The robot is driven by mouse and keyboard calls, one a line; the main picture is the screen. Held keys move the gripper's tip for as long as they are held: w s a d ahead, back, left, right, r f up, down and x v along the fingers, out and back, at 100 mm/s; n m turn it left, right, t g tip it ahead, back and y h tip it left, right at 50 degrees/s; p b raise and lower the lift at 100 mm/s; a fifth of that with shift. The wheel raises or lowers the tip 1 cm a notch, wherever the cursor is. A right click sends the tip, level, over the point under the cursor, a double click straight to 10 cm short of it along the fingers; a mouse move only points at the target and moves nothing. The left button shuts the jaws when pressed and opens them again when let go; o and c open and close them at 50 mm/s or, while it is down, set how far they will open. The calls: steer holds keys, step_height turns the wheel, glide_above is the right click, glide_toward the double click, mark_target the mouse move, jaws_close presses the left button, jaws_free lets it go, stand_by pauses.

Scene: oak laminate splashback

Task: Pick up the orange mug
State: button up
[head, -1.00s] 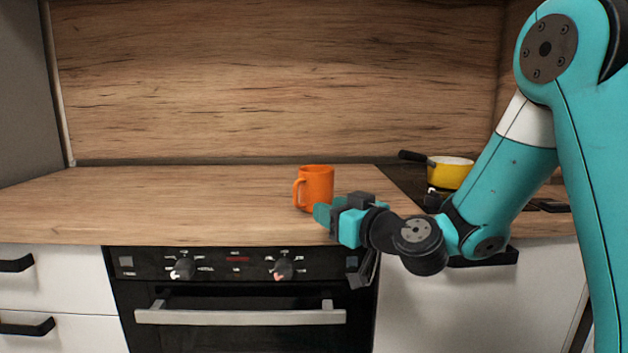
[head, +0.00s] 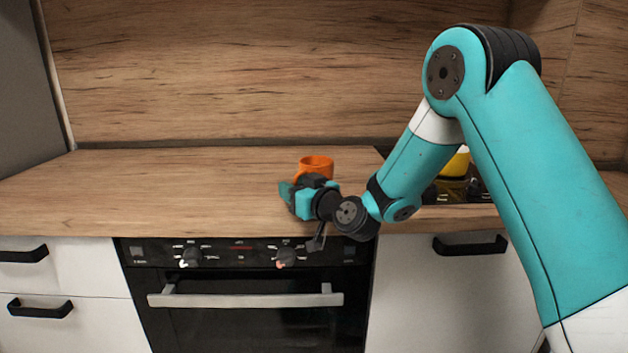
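The orange mug (head: 316,164) stands upright on the wooden counter (head: 150,195), above the right part of the oven. Only its upper part shows; my gripper hides its lower part and most of its handle side. My gripper (head: 288,193) is at the front-left of the mug in the picture, close to the counter's front edge. I cannot tell whether it touches the mug. The fingers overlap in this view, so I cannot see whether they are open or shut.
A yellow pan (head: 456,163) stands on the dark hob at the right, mostly hidden behind my arm. The oven (head: 245,299) with knobs and a bar handle is below the counter. The counter's left part is clear. The wooden splashback (head: 240,75) closes off the back.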

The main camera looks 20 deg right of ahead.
steer(key=shift+c, duration=0.5)
jaws_close()
steer(key=shift+r, duration=0.1)
steer(key=shift+r, duration=0.2)
